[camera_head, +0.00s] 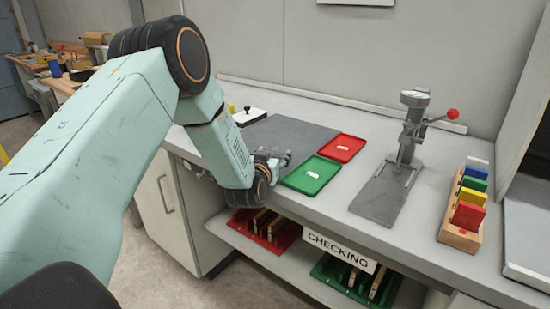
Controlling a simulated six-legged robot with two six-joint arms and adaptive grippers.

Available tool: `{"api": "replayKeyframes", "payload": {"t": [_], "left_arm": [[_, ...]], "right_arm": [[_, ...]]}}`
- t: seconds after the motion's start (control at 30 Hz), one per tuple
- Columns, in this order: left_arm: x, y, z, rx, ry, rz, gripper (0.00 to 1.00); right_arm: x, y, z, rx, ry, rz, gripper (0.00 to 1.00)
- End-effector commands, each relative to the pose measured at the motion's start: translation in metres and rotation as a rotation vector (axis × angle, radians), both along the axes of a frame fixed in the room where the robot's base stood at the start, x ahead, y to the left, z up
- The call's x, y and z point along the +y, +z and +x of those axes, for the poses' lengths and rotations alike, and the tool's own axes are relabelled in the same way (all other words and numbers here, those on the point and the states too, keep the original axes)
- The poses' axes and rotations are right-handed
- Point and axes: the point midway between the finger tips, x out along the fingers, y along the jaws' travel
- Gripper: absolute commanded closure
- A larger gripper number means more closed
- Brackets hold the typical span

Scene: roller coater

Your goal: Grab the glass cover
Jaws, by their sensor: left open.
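My left arm reaches in from the left and spans much of the view. My left gripper (279,160) is small and partly hidden behind its own wrist. It is open, low over the counter's front edge, beside the grey mat and the green tray. I cannot make out a glass cover for certain. A low white box with a black knob (247,116) stands at the back left of the counter, partly hidden by my arm. My right gripper is not in view.
The grey counter (330,222) holds a dark grey mat (290,135), a green tray (312,175), a red tray (342,147), a stand press with a red knob (408,130) and a wooden rack of coloured blocks (460,236). A shelf below holds red and green bins.

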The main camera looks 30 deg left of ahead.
Motion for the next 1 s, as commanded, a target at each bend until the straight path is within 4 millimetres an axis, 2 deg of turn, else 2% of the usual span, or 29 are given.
{"api": "replayKeyframes", "payload": {"t": [0.07, 0.57, 0.83, 1.0], "left_arm": [[0.000, 0.000, 0.000, 0.000, 0.000, 0.000, 0.40], [0.000, 0.000, 0.000, -0.001, 0.001, 0.000, 0.82], [0.000, 0.003, 0.000, -0.002, 0.001, 0.001, 0.84], [0.001, 0.028, 0.000, -0.006, 0.001, -0.001, 0.84]], "right_arm": [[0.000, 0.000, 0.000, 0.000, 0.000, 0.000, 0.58], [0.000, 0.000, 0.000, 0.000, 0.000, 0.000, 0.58], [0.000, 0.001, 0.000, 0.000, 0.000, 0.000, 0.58], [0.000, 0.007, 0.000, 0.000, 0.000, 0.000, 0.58]]}}
